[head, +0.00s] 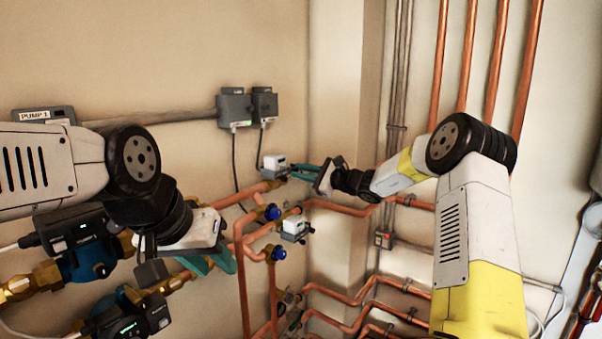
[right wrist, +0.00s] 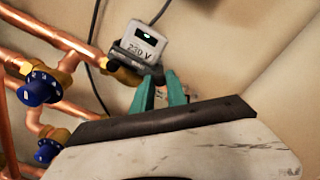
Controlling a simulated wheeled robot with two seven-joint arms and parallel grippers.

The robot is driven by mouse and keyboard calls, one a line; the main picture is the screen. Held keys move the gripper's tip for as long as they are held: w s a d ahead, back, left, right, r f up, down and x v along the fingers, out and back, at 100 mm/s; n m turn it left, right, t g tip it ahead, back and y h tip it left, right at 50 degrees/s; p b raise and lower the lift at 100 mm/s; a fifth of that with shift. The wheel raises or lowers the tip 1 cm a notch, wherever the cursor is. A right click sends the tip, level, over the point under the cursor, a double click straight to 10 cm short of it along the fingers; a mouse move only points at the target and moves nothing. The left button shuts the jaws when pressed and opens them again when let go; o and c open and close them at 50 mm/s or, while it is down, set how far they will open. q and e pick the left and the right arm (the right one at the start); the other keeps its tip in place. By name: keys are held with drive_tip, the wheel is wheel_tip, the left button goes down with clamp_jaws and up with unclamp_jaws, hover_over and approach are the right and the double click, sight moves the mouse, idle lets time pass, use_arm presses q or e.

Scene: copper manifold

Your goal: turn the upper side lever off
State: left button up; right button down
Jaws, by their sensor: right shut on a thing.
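The upper side lever is a small dark part beside the upper white actuator box (head: 274,162), where a copper pipe meets the wall; my gripper mostly hides it. My right gripper (head: 296,171) reaches it from the right, with teal fingers at the box's right side. In the right wrist view, the fingers (right wrist: 160,93) close on the lever just below the grey and white box marked 230 V (right wrist: 146,40). My left gripper (head: 219,264) is at lower left, fingers apart and empty, away from the lever.
A second white box (head: 294,228) sits on a lower pipe, with blue-capped valves (head: 272,212) close by. Pumps (head: 83,253) stand at left below my left arm. Grey wall boxes (head: 234,108) hang above. Vertical copper pipes (head: 467,55) run at the right.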

drive_tip(key=shift+f, duration=0.1)
drive_tip(key=c, duration=1.3)
unclamp_jaws()
drive_tip(key=shift+v, duration=3.95)
